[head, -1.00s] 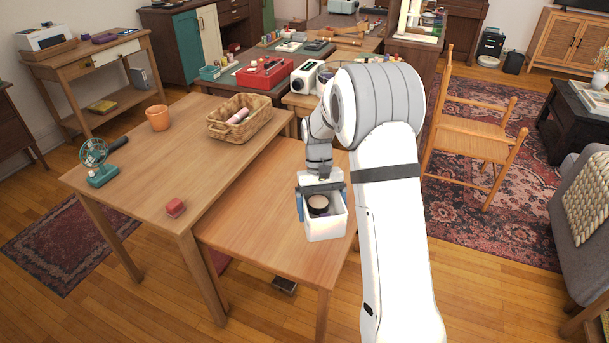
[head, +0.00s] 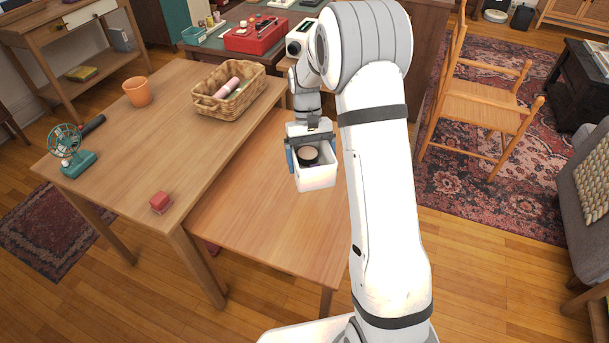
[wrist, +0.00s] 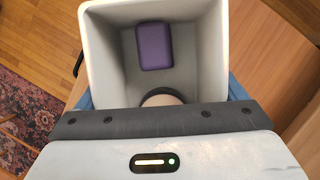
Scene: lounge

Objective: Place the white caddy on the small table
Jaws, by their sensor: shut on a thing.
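The white caddy (head: 317,178) is an open-topped box held in my gripper (head: 312,150), upright as far as I can tell. In the head view it appears over the small table (head: 250,200), the lower table beside the larger one. Whether its base touches the tabletop cannot be told. A dark round item with a pale top (head: 309,155) is inside the caddy. The wrist view looks into the caddy (wrist: 98,60), where a purple block (wrist: 153,45) lies, with the pale round top (wrist: 162,99) partly hidden by my gripper. Blue finger parts show at the caddy's sides.
A wooden chair (head: 485,105) stands at right. The small table's visible top is clear.

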